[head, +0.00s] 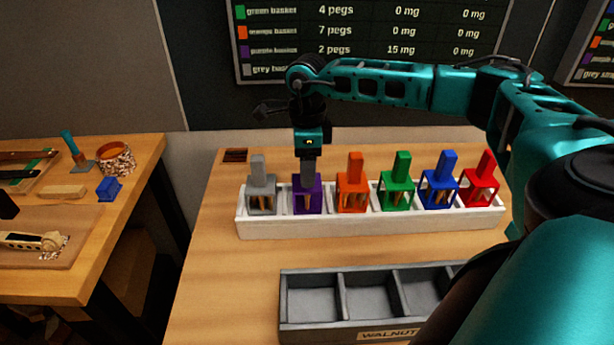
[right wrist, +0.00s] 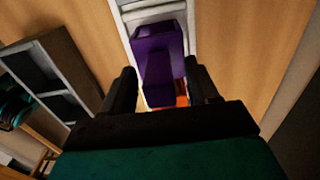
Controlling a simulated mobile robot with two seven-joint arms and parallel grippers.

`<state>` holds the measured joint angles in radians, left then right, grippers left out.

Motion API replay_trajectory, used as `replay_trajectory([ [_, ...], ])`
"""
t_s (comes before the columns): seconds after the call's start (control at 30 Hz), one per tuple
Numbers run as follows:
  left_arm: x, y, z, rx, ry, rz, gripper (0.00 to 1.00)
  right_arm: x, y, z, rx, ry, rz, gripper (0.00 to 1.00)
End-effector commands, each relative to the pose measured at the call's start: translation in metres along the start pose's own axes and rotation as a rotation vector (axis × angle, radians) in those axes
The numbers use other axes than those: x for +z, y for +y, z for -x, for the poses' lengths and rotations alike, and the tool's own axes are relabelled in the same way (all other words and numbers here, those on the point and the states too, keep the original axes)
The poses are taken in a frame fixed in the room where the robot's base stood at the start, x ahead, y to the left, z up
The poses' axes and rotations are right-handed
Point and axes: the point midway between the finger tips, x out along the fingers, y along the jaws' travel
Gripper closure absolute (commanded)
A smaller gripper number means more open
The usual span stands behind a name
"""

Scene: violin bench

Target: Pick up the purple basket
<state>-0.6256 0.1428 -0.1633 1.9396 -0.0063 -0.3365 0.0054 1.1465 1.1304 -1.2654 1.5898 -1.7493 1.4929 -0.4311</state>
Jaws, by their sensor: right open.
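The purple basket (head: 307,198) stands in the white rack (head: 370,224), second from the left, between the grey basket (head: 261,198) and the orange basket (head: 353,194). My right gripper (head: 308,165) points down directly above it, and its fingers hide the upper part of the basket in the head view. In the right wrist view the purple basket (right wrist: 157,55) lies between the two open fingers (right wrist: 160,88), with a finger on each side. I cannot tell whether the fingers touch it. My left gripper is not in view.
Green (head: 397,190), blue (head: 440,188) and red (head: 479,188) baskets fill the rack to the right. A grey compartment tray (head: 312,297) labelled walnut lies in front. A second bench (head: 110,230) with tools stands at the left. A board (head: 380,45) hangs behind.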

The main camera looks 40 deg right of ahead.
Motion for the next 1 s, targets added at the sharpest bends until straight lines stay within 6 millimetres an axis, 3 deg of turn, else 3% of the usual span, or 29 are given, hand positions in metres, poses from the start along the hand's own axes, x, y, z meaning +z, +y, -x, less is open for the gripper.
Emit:
replay_trajectory([
  [0.1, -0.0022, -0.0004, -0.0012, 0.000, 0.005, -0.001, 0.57, 0.0002, 0.0000, 0.0000, 0.000, 0.000, 0.000, 0.40],
  [0.73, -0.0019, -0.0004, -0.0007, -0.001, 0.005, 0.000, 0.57, 0.0004, 0.0000, 0.0006, 0.000, 0.000, 0.001, 1.00],
  [1.0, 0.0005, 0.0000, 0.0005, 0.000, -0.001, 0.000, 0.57, 0.0004, 0.0000, 0.0007, 0.000, -0.001, 0.001, 1.00],
])
